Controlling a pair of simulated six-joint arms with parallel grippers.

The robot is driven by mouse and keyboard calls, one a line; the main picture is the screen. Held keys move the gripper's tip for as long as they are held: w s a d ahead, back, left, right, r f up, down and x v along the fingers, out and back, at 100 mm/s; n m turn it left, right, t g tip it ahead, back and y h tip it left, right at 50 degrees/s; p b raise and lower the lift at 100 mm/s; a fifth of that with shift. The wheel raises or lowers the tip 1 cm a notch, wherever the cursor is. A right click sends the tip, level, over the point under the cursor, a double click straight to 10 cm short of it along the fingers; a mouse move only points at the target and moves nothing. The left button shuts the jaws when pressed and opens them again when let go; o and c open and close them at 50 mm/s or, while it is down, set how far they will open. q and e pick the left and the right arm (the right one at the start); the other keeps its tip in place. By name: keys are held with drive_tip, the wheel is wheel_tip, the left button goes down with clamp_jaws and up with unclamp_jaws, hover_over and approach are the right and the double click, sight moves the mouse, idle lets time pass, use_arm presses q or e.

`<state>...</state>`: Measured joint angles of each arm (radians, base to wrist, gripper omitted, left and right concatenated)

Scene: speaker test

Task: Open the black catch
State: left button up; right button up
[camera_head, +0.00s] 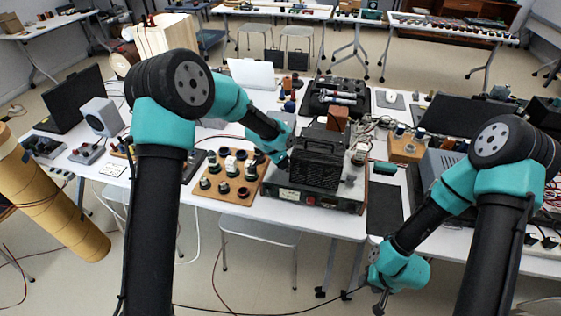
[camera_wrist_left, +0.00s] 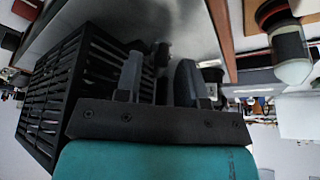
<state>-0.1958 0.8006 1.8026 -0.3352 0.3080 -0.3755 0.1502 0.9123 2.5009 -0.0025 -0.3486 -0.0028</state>
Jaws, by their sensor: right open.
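A black slatted box (camera_head: 318,158) stands upright on a grey metal unit (camera_head: 300,197) at mid-table. Its ribbed side (camera_wrist_left: 52,95) fills the left of the left wrist view. My left gripper (camera_head: 284,160) is at the left side of this box. In the left wrist view its two fingers (camera_wrist_left: 160,72) are apart, beside the box. A small dark piece (camera_wrist_left: 162,52) shows just beyond the fingertips; I cannot tell whether it is the black catch. In the head view the catch cannot be made out. My right gripper (camera_head: 380,302) is open and empty, low in front of the table.
A wooden board (camera_head: 230,180) with several dark knobs lies left of the unit. A wooden block (camera_head: 338,118) and a black tray (camera_head: 335,97) are behind the box. A black mat (camera_head: 384,205) lies to the right. The floor in front is mostly open, with loose cables.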

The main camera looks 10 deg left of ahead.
use_arm(q)
drive_tip(key=v, duration=1.7)
drive_tip(key=shift+a, duration=0.15)
